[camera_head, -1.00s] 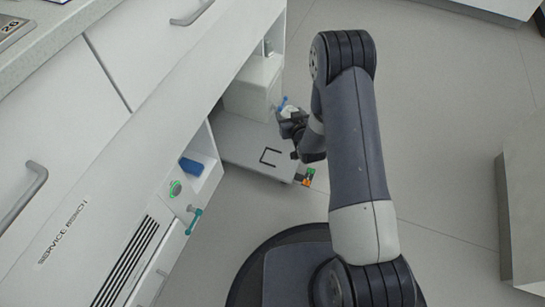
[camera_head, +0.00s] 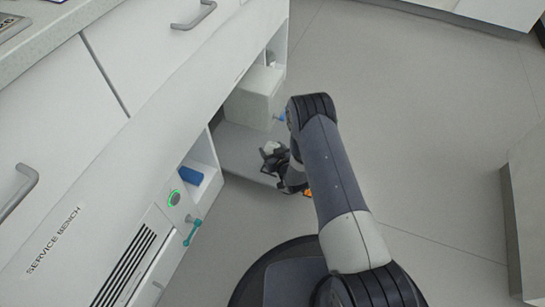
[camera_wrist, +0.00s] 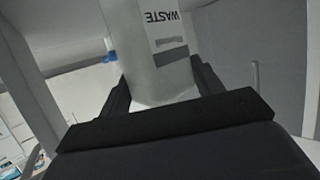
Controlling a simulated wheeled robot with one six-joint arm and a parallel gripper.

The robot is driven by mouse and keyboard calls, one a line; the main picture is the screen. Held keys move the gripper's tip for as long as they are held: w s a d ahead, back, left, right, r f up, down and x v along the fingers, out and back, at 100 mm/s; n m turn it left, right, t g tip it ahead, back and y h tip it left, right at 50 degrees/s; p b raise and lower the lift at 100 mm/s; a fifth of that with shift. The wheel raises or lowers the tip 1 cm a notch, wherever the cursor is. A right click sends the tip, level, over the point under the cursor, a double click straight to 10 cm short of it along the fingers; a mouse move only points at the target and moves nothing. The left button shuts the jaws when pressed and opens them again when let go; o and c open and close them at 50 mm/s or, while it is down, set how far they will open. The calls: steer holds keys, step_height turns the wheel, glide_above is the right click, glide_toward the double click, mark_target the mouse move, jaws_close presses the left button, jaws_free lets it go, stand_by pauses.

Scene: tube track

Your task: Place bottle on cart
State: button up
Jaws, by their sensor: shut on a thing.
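A white bottle (camera_wrist: 150,45) with an upside-down WASTE label stands large in the wrist view. My gripper (camera_wrist: 160,88) is shut on it, with a black finger on either side. In the head view my gripper (camera_head: 272,160) and the white top of the bottle (camera_head: 271,148) are over the grey cart (camera_head: 238,148). I cannot tell whether the bottle's base touches the cart. The black corner mark on the cart is hidden behind my gripper.
A white box (camera_head: 254,95) stands at the cart's far end, with a blue fitting (camera_head: 281,117) beside it. The service bench (camera_head: 110,165) runs along the left, with a blue block (camera_head: 191,176) in a niche and a teal handle (camera_head: 193,232). Open floor lies to the right.

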steer(key=shift+f+b, duration=0.5)
steer(key=shift+f, duration=1)
steer(key=shift+f, duration=0.1)
steer(key=shift+f, duration=0.1)
steer(key=o, duration=1)
steer(key=shift+c, duration=0.2)
steer(key=shift+s+r, duration=0.1)
steer(key=shift+r, duration=0.3)
steer(key=p+v, duration=0.4)
steer(key=v, duration=0.7)
steer(key=shift+s+d, duration=0.2)
steer(key=shift+s, duration=0.2)
steer(key=shift+o, duration=0.3)
